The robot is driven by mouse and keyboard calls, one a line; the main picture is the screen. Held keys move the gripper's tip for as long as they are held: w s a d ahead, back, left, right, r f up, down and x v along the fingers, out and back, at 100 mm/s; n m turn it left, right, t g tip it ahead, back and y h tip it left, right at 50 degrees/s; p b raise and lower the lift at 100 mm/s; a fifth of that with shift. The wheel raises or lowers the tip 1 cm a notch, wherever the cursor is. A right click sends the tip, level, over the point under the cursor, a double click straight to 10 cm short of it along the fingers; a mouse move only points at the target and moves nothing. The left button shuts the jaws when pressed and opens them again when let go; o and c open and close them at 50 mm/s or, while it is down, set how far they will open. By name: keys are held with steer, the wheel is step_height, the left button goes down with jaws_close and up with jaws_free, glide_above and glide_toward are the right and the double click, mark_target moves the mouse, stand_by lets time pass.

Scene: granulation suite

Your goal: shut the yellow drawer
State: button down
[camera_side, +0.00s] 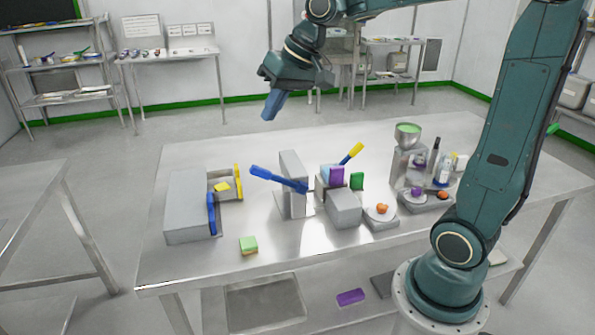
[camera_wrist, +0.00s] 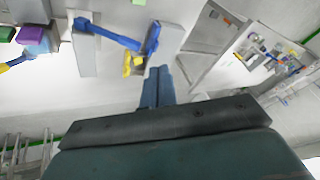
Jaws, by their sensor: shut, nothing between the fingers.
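A grey cabinet (camera_side: 187,207) stands on the left of the table. Its yellow-fronted drawer (camera_side: 239,182) is pulled out towards the right, with a yellow block (camera_side: 221,187) lying in it. The blue-fronted drawer (camera_side: 212,213) beside it sits close against the cabinet. In the wrist view, the yellow front (camera_wrist: 126,66) shows just left of my fingertips, with the cabinet (camera_wrist: 168,42) beyond them. My gripper (camera_side: 268,116) is shut and empty, high above the far side of the table, apart from the drawer. My fingers also show in the wrist view (camera_wrist: 158,72).
A grey post with a blue lever (camera_side: 278,179) stands right of the open drawer. A green and yellow block (camera_side: 248,245) lies in front of the cabinet. Further right are a grey box (camera_side: 344,209), a purple block (camera_side: 337,175) and a hopper (camera_side: 408,135). The table's front left is clear.

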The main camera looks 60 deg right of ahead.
steer(key=w+d+f+m+y, duration=0.25)
steer(key=w+d+f, duration=0.55)
steer(key=w+d, duration=0.5)
steer(key=w+d+f+m+t+y, duration=0.1)
steer(key=w+d+f+m+y, duration=0.1)
steer(key=d+f, duration=1.1)
steer(key=shift+d+f+m, duration=0.25)
steer(key=shift+f+m, duration=0.6)
steer(key=shift+w+a, duration=0.1)
steer(key=x, duration=0.9)
steer(key=shift+w+a, duration=0.15)
steer(key=shift+w+a+f, duration=0.15)
steer(key=shift+w+a, duration=0.9)
steer(key=shift+w, duration=0.05)
steer(key=shift+w+a, duration=0.45)
steer(key=shift+a, duration=0.05)
